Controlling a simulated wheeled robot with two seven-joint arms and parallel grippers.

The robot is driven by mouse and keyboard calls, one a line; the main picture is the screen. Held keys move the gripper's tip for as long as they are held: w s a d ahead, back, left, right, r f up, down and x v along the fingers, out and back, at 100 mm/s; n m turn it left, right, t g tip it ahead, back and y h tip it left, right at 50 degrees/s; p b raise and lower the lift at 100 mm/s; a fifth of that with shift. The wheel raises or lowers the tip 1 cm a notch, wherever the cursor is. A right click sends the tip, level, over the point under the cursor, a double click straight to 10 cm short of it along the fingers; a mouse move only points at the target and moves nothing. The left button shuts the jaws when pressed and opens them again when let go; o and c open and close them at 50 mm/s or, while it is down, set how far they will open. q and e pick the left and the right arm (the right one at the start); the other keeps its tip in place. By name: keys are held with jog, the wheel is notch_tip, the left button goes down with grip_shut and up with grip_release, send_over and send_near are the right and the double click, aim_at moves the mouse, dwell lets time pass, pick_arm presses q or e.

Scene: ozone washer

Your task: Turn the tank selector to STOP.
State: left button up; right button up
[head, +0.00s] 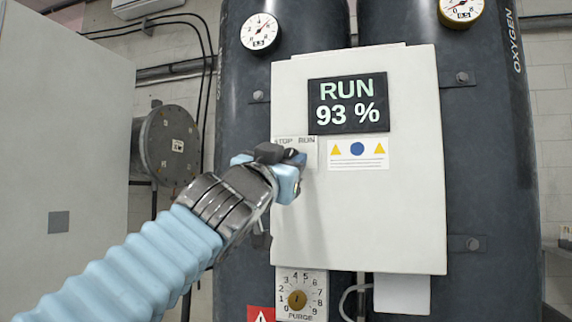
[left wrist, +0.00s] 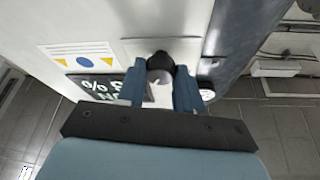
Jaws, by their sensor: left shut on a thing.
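The tank selector is mostly hidden by my left gripper (head: 284,172) in the head view, below its STOP and RUN label (head: 295,141). In the left wrist view, the selector (left wrist: 160,61) shows as a dark knob with a grey part, between the two blue fingers of my left gripper (left wrist: 159,88). The gripper is shut on it. Which way the selector points cannot be made out. The display (head: 348,103) above reads RUN and 93 %. My right gripper is not in view.
The pale control box (head: 400,220) sits in front of two dark tanks (head: 238,230) with gauges above. A purge dial (head: 297,299) is below the box. A pale cabinet (head: 65,130) stands at the left. A notice with yellow triangles (head: 358,154) is right of the selector.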

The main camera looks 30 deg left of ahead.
pick_arm(q)
jog(key=n+y, duration=0.1)
jog(key=n, duration=0.2)
jog(key=n+g+y+b, duration=0.1)
jog(key=n+y, duration=0.1)
jog(key=n, duration=0.2)
jog(key=n+y, duration=0.2)
jog(key=n, duration=0.1)
jog(key=shift+w+d+r+n+g+b, duration=0.1)
jog(key=shift+d+n+g+b, duration=0.2)
jog(key=shift+d+n+g+y+p, duration=0.1)
jog(key=shift+n+g+y+p, duration=0.4)
jog(key=shift+n, duration=0.95)
jog(key=shift+n+g+y+p, duration=0.5)
jog(key=shift+n, duration=0.95)
jog(key=o, duration=1)
jog(key=shift+o, duration=0.2)
